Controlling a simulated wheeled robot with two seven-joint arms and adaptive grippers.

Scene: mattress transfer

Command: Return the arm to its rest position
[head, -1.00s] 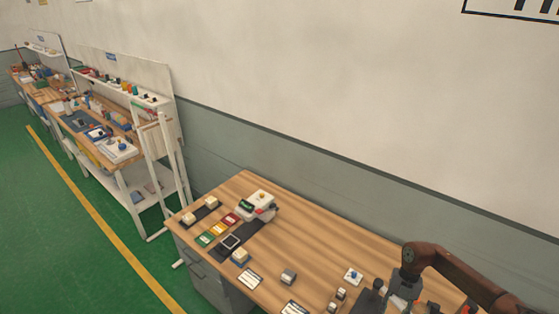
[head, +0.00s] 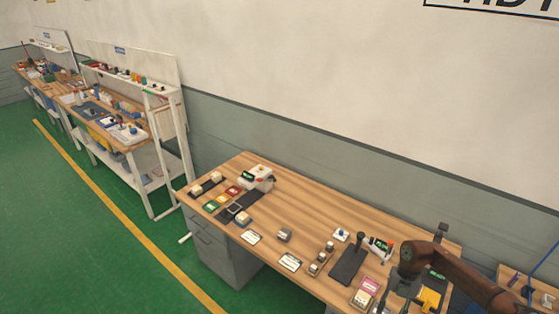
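My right arm (head: 452,267) is brown and comes in from the lower right. It reaches over the right part of the wooden workbench (head: 318,218). My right gripper (head: 388,297) is a small dark shape below the arm's bend, close to the bottom edge of the picture. Its fingers are too small and cut off to tell whether they are open or shut, and I see no object clearly held. My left arm and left gripper are not in view.
On the workbench are a white device (head: 257,177), colored cards (head: 222,199), a black stand (head: 347,262), a pink-labelled box (head: 366,291) and a yellow item (head: 430,298) close to my arm. Shelved benches (head: 125,130) stand at left. The green floor (head: 75,230) is clear.

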